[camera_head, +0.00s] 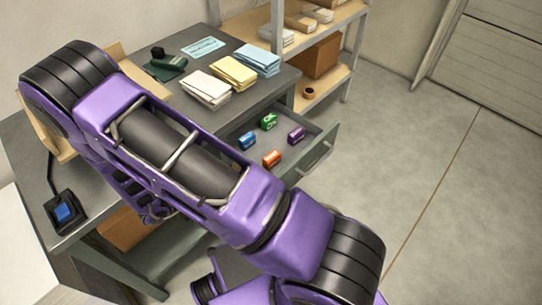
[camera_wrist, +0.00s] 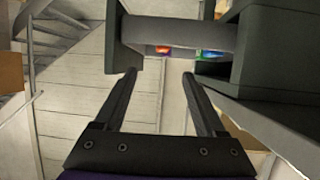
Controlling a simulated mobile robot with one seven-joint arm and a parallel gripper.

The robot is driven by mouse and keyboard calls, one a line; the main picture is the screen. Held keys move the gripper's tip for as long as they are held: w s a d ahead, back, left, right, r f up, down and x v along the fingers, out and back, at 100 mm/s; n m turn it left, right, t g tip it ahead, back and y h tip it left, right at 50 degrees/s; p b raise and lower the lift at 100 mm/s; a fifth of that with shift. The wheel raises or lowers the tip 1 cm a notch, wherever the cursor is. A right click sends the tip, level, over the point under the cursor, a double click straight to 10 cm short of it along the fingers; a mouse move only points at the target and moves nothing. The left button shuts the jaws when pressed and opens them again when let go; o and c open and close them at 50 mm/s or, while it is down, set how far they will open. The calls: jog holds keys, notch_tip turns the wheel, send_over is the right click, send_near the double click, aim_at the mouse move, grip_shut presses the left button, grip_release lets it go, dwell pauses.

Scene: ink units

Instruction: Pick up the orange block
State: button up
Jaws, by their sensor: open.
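The orange block (camera_head: 271,158) lies in the open drawer (camera_head: 322,150) of the grey desk, nearest the front of several small blocks. In the wrist view a small orange patch (camera_wrist: 162,50) shows at the lower edge of a grey bar-like part, most of it hidden. My gripper (camera_wrist: 159,75) is open, with its two dark fingers apart and nothing between them. The fingertips are below the orange patch in that picture and apart from it. In the head view my purple arm crosses the desk and its gripper cannot be made out.
A blue block (camera_head: 247,141), a green block (camera_head: 269,121) and a purple block (camera_head: 296,135) share the drawer. Paper stacks (camera_head: 233,72) and a dark stamp-like item (camera_head: 165,66) are on the desktop. Shelving (camera_head: 322,72) stands behind. The floor at right is clear.

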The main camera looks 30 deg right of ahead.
aim_at(265, 160)
jog(key=b+x, duration=0.1)
jog(key=x, duration=1)
jog(key=shift+f, duration=0.1)
jog(key=shift+w+b+x, duration=0.15)
jog(key=shift+b+x, duration=0.1)
jog(key=shift+x, duration=1.2)
jog(key=shift+w+b+x, duration=0.15)
jog(key=shift+b+x, duration=0.05)
jog(key=shift+x, duration=1.2)
jog(key=shift+a, duration=0.1)
grip_shut()
